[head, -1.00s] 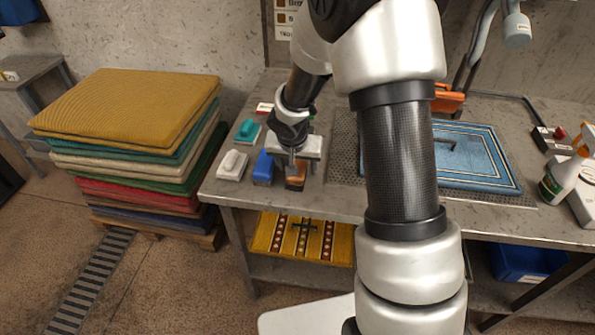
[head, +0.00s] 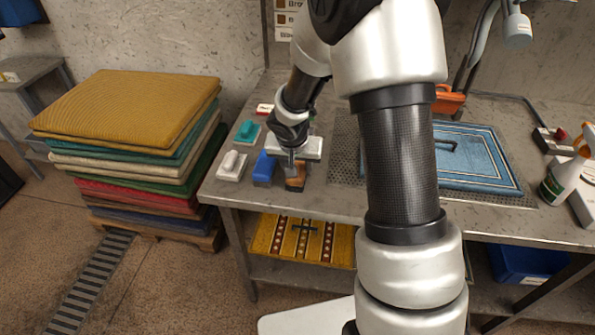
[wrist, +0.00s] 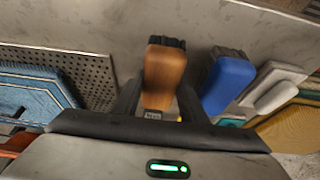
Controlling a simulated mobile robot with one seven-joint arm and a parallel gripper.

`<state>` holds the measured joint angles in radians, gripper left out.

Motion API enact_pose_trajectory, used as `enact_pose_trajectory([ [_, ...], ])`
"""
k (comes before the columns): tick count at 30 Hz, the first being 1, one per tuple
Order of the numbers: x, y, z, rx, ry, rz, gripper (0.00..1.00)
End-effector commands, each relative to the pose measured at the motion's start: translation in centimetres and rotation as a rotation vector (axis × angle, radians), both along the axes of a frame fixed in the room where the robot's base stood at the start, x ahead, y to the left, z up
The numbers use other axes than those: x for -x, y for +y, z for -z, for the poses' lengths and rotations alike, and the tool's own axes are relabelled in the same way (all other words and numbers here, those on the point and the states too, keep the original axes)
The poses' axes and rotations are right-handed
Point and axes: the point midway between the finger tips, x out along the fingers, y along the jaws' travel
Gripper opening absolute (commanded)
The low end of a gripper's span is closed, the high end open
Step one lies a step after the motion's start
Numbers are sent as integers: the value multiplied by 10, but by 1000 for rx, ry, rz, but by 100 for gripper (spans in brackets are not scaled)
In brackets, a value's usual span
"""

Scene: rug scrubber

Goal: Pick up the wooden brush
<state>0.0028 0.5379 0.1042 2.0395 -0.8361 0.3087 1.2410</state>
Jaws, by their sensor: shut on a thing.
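The wooden brush (wrist: 165,75) has a brown wooden back and dark bristles. In the wrist view it sits between the two fingers of my gripper (wrist: 158,105), which is shut on it. In the head view the brush (head: 295,182) is at the front edge of the grey table, below my gripper (head: 292,165), and partly covered by it. I cannot tell whether its bristles still touch the table.
A blue brush (head: 263,168) stands close to the left of the wooden one. A white brush (head: 232,165) and a teal brush (head: 247,131) are further left. A blue mat (head: 470,165) lies on the table at right. A rug stack (head: 130,110) stands left of the table.

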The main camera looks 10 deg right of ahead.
Motion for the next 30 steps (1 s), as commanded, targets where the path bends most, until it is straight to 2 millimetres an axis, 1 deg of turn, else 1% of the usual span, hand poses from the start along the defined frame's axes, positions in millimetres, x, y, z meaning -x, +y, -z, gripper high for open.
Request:
enact_pose_trajectory([
  [5,0,0,-1,0,0,0,14],
  [10,0,0,-13,0,0,-1,14],
  [11,-1,0,-17,-1,-5,1,14],
  [18,-1,-1,-70,0,-5,2,14],
  [21,-1,0,-87,0,-3,1,14],
  [25,-1,0,-100,0,-2,1,14],
  [30,0,0,-106,0,-1,0,14],
])
